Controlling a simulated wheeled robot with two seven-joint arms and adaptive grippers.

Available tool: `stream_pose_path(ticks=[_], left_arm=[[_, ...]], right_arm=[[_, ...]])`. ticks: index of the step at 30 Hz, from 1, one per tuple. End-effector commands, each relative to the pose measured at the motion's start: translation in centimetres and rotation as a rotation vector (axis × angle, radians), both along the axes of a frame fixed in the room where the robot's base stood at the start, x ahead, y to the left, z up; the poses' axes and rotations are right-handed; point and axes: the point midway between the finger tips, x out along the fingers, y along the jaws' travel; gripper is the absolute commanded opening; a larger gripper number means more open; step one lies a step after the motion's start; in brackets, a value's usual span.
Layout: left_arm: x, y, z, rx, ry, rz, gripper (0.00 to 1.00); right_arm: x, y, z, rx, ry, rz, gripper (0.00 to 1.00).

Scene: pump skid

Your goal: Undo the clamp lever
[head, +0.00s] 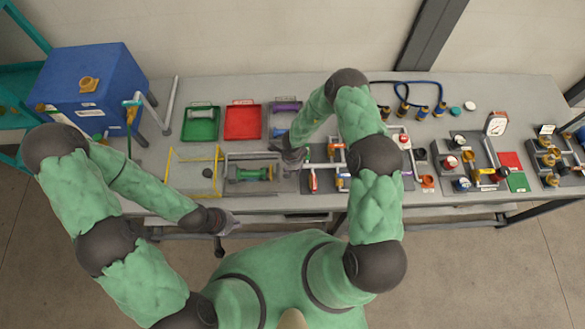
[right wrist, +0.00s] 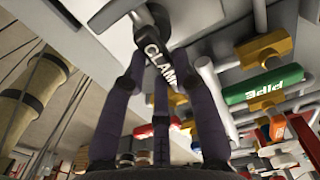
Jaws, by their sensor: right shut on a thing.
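The clamp lever (right wrist: 158,48) shows in the right wrist view as a grey bar with a black sleeve lettered "CLAMP", though the end of the lettering is hidden. My right gripper (right wrist: 162,72) has its dark fingers around this sleeve and is shut on it. In the head view my right gripper (head: 292,157) is at the right end of the frame with the green spool-like part (head: 250,173), and it hides the lever there. My left gripper (head: 225,222) is low, in front of the bench edge, away from the lever. Its fingers are too small to read.
A green pipe piece (right wrist: 253,88) lettered "PIPE" and brass fittings lie right of the lever. A yellow wire frame (head: 195,170) stands left of the spool. Green (head: 201,125) and red (head: 243,122) trays lie behind. A blue tank (head: 92,85) stands at the left.

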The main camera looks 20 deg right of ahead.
Motion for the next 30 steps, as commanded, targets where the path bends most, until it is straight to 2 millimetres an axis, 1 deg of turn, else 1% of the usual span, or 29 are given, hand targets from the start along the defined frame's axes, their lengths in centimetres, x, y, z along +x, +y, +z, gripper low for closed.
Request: stream_pose_path(ticks=[7, 8, 9, 18, 22, 26, 30], left_arm=[[0.0, 0.0, 0.0, 0.0, 0.0, 0.0, 0.0], [0.0, 0.0, 0.0, 0.0, 0.0, 0.0, 0.0], [0.0, 0.0, 0.0, 0.0, 0.0, 0.0, 0.0], [0.0, 0.0, 0.0, 0.0, 0.0, 0.0, 0.0], [0.0, 0.0, 0.0, 0.0, 0.0, 0.0, 0.0], [0.0, 0.0, 0.0, 0.0, 0.0, 0.0, 0.0], [0.0, 0.0, 0.0, 0.0, 0.0, 0.0, 0.0]], right_arm=[[0.0, 0.0, 0.0, 0.001, -0.001, 0.004, 0.0], [0.0, 0.0, 0.0, 0.001, -0.001, 0.004, 0.31], [0.0, 0.0, 0.0, 0.001, -0.001, 0.004, 0.39], [0.0, 0.0, 0.0, 0.0, -0.001, 0.001, 0.39], [0.1, 0.0, 0.7, -0.001, -0.002, 0.0, 0.39], [0.2, 0.0, 2.5, 0.0, -0.004, 0.0, 0.39], [0.2, 0.0, 5.3, 0.0, -0.005, 0.001, 0.39]])
